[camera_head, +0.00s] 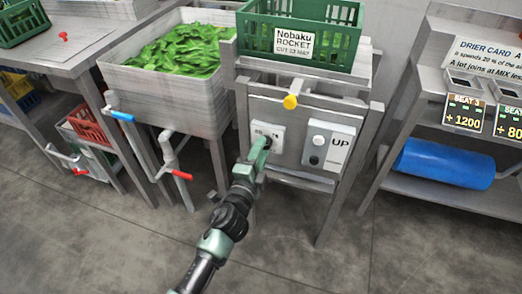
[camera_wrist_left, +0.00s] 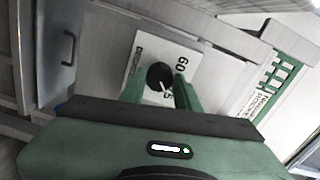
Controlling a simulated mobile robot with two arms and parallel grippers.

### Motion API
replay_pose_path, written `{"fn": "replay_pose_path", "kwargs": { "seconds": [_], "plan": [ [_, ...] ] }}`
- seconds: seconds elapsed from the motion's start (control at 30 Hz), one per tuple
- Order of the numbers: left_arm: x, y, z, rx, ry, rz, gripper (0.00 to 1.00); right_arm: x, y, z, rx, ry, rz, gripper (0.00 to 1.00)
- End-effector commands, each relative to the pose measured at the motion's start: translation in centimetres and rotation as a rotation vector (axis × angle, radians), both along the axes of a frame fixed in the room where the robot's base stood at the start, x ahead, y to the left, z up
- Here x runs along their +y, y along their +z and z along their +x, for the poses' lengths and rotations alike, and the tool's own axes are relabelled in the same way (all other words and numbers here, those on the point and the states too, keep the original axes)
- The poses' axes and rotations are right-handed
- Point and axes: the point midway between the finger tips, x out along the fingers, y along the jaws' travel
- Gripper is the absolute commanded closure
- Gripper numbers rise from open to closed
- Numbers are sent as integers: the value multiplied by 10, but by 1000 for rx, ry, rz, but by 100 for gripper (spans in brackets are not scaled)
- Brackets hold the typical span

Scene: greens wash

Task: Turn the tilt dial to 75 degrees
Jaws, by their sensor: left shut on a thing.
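The tilt dial is a dark round knob (camera_wrist_left: 159,76) with a pale pointer line, on a white plate (camera_wrist_left: 137,56) in the left wrist view. The number 60 is readable on the plate; another number is partly covered. In the head view the plate (camera_head: 276,129) is on the stand's front, and my gripper hides most of the knob. My left gripper (camera_head: 264,144) reaches the plate, its green fingers on both sides of the knob in the left wrist view (camera_wrist_left: 160,86). It is shut on the knob. My right gripper is not in view.
A panel marked UP (camera_head: 329,146) with round buttons sits right of the dial. A yellow knob (camera_head: 290,102) sticks out above it. A green crate (camera_head: 343,37) stands on top. Left is a sink (camera_head: 122,72) of greens with blue and red-handled valves. A blue roll (camera_head: 443,163) lies at right.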

Motion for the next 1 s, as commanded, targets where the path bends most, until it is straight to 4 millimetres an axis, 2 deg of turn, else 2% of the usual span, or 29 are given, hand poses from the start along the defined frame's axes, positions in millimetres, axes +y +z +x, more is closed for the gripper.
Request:
{"fn": "replay_pose_path", "kwargs": {
  "seconds": [0.03, 0.1, 0.47, 0.63, 0.8, 1.0],
  "plan": [
    [0, -2, -1, 2, -1, 4, 65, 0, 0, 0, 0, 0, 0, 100],
    [0, -2, 0, 1, 0, 3, 46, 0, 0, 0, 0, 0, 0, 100],
    [1, -1, -3, 2, 0, 1, 46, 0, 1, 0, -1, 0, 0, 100],
    [8, -1, -25, 3, -1, 0, 46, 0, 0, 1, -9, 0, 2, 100],
    [17, -1, -53, 3, -1, 1, 46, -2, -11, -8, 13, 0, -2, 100],
    [23, -1, -72, 2, 0, 2, 46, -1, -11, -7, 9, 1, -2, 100]
  ]
}}
